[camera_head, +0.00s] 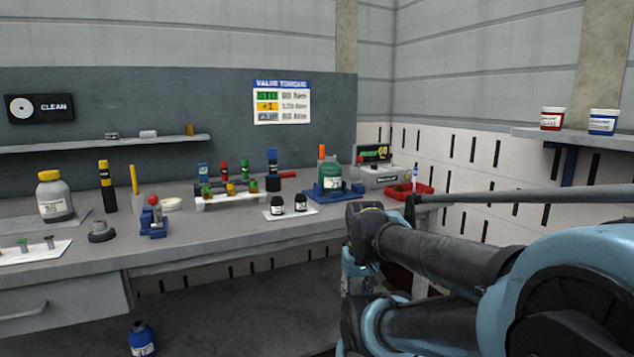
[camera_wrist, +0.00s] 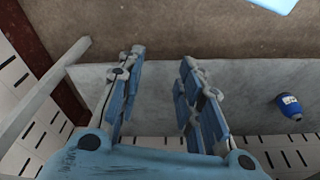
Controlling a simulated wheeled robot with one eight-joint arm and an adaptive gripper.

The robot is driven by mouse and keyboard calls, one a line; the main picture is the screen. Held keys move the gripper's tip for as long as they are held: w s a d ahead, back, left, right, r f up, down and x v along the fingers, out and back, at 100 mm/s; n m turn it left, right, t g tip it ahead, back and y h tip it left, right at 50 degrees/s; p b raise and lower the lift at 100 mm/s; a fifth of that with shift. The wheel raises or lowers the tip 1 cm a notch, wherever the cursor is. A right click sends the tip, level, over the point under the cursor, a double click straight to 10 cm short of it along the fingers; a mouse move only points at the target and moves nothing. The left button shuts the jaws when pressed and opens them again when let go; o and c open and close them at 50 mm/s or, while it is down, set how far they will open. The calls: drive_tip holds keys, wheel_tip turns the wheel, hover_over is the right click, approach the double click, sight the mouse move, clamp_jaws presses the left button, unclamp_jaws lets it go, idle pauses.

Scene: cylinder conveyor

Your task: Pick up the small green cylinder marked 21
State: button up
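Several small cylinders stand on a white rack on the bench in the head view, with a green one (camera_head: 253,186) at the right end. A taller green-topped cylinder (camera_head: 244,170) stands behind them, and a larger green container (camera_head: 330,175) sits in a blue holder to the right. I cannot read a 21 on any of them. My gripper (camera_wrist: 162,62) is open and empty in the wrist view, its two blue fingers well apart. In the head view it is mostly hidden behind my arm, low in front of the bench. No green cylinder shows in the wrist view.
A blue bottle (camera_head: 141,339) stands low beneath the bench; a blue bottle (camera_wrist: 289,106) also shows in the wrist view.

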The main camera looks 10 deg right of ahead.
drive_tip(key=shift+w+a, duration=0.15)
drive_tip(key=o, duration=0.4)
drive_tip(key=shift+r, duration=0.15)
drive_tip(key=o, duration=1)
drive_tip(key=r, duration=0.2)
drive_tip(key=r+m, duration=0.1)
drive_tip(key=shift+w+a, duration=0.2)
drive_tip(key=shift+w, duration=0.1)
drive_tip(key=shift+c, duration=0.2)
drive_tip(key=shift+o, duration=0.6)
drive_tip(key=w+r+m+y, duration=0.2)
drive_tip(key=w+r+m, duration=0.8)
drive_tip(key=w+r, duration=0.5)
wheel_tip(320, 180, up, 2)
drive_tip(key=shift+a+r, duration=0.15)
drive_tip(key=shift+r, duration=0.1)
drive_tip(key=m+t+y, duration=0.2)
drive_tip(key=m+y, duration=0.1)
drive_tip(key=m, duration=1.2)
approach(325, 165)
drive_tip(key=w+d+r, duration=0.2)
drive_tip(key=d+r, duration=0.2)
drive_tip(key=x, duration=1.1)
drive_tip(key=shift+s+a+x, duration=0.1)
drive_tip(key=shift+a+x, duration=0.1)
drive_tip(key=shift+x, duration=1.1)
drive_tip(key=shift+s+a+x, duration=0.15)
drive_tip(key=shift+a+x, duration=0.05)
drive_tip(key=shift+x, duration=1.1)
